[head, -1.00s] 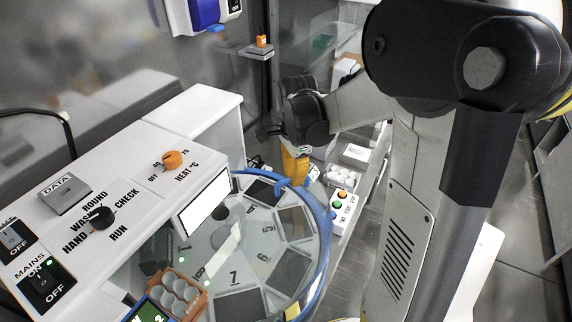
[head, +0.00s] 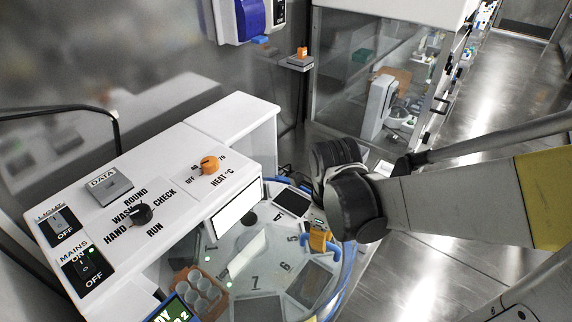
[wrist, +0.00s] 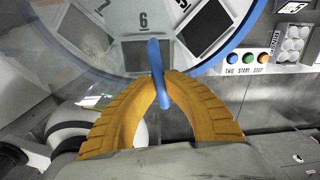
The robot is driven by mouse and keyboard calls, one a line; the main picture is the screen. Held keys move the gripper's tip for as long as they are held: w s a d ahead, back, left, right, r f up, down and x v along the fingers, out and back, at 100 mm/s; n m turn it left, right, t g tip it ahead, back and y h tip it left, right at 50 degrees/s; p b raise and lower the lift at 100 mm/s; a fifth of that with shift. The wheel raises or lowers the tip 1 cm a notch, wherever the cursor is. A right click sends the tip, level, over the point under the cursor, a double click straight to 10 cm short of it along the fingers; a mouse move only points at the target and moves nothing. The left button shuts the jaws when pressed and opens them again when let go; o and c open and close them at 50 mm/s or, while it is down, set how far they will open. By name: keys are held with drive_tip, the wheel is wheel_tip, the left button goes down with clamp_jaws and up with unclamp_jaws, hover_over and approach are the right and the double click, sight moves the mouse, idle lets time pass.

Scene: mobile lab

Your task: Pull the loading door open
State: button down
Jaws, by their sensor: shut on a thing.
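The round carousel (head: 222,257) with numbered stations sits under a clear cover with a blue rim (head: 347,272). In the wrist view, an upright blue handle (wrist: 159,75) stands at the rim, near the numeral 6. The two yellow fingers of my gripper (wrist: 160,88) are closed on it from both sides. A hazy clear panel (wrist: 62,62) shows left of the handle, while the stations to the right look crisper; the door's exact edges are hard to tell. In the head view, my gripper (head: 320,240) is at the carousel's right side, partly hidden by my wrist.
A white control housing (head: 165,185) with switches and knobs stands at the left. An orange tube rack (head: 197,288) is at the carousel's front left. A glass-fronted cabinet (head: 385,85) stands behind. Two, start and stop buttons (wrist: 246,58) are beside the rim. Open floor (head: 470,150) lies right.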

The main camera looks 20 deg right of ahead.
drive_tip(key=shift+s+a+m, duration=0.3)
drive_tip(key=shift+s+a, duration=0.05)
drive_tip(key=shift+a, duration=0.05)
drive_tip(key=c, duration=1.4)
unclamp_jaws()
drive_tip(key=shift+r, duration=0.1)
wheel_tip(320, 180, up, 12)
drive_tip(key=shift+a+f, duration=0.1)
drive_tip(key=shift+s, duration=0.1)
